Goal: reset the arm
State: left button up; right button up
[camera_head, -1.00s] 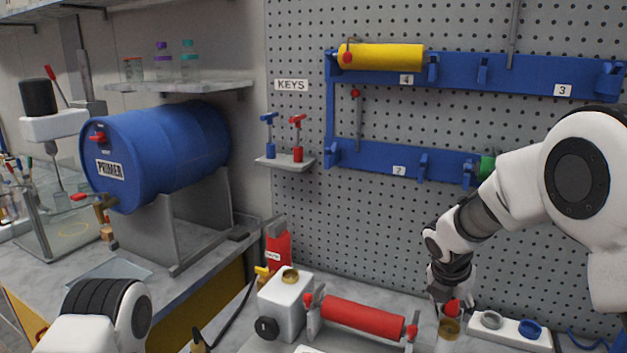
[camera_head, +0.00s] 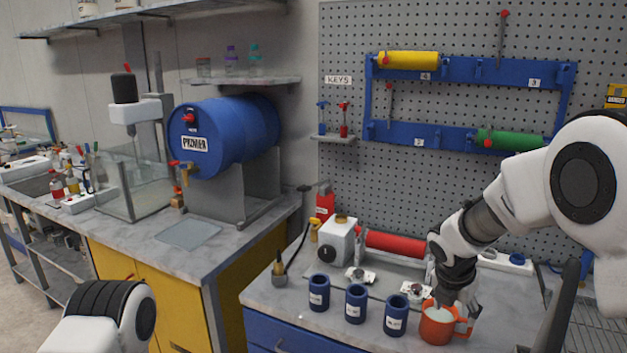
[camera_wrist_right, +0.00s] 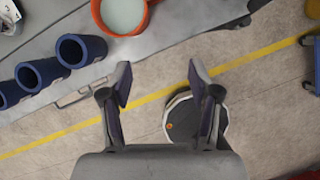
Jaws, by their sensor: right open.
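My right arm reaches in from the right in the head view, and its gripper (camera_head: 455,298) hangs pointing down near the orange mug (camera_head: 437,328), partly overlapping it there. In the right wrist view the gripper (camera_wrist_right: 158,82) is open, with only floor between its fingers. The orange mug (camera_wrist_right: 98,20), holding pale liquid, stands on the bench beyond the fingertips, apart from them. Part of my left arm shows at the lower left of the head view; its gripper is out of view.
Several blue cups (camera_head: 356,303) stand along the bench front, left of the mug. Behind are a white pump (camera_head: 336,242) and a red roller (camera_head: 395,243). A blue primer drum (camera_head: 225,135) lies on a stand at left. Open floor (camera_wrist_right: 265,95) lies before the bench.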

jog(key=s+f+g, duration=0.2)
jog(key=s+f, duration=0.1)
jog(key=f, duration=0.8)
jog(key=s+a+f+m+y, duration=0.1)
jog(key=s+f+m, duration=0.6)
jog(key=s+m, duration=0.2)
jog(key=s+a+f+m+y, duration=0.1)
jog(key=s+f+m, duration=0.6)
jog(key=s, duration=0.5)
jog(key=s+a+f+m+g+y, duration=0.1)
jog(key=s+f+m, duration=0.5)
jog(key=s+m, duration=0.5)
jog(key=shift+s+f, duration=0.35)
jog(key=shift+f, duration=0.05)
